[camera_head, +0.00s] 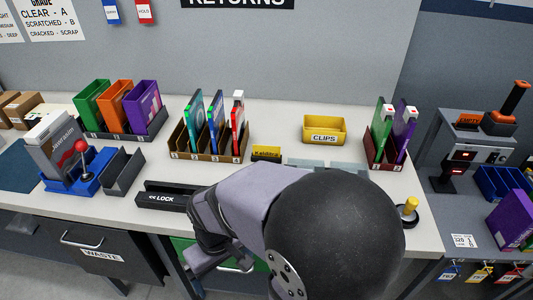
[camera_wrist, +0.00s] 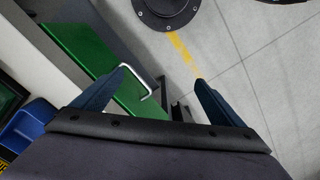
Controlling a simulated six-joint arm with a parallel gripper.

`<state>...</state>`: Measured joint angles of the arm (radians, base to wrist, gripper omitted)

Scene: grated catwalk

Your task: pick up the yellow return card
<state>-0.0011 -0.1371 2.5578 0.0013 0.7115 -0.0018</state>
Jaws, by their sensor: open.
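A small yellow card (camera_head: 266,151) with dark lettering, too small to read for sure, stands on the counter in the head view, right of the disc rack and left of the yellow clips bin. Its lower part sits in or behind something dark. My gripper (camera_wrist: 158,88) is open and empty in the wrist view, with its two dark blue fingers spread. It points down toward the floor and the green drawer front, off the counter's front edge. In the head view my arm partly hides it. The card is not in the wrist view.
The yellow clips bin (camera_head: 324,130) stands behind my arm. The disc rack (camera_head: 206,150) is left of the card, and a second rack (camera_head: 385,160) is at right. A black lock tray (camera_head: 160,198) lies near the front edge. The green drawer handle (camera_wrist: 137,72) lies between my fingers' view.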

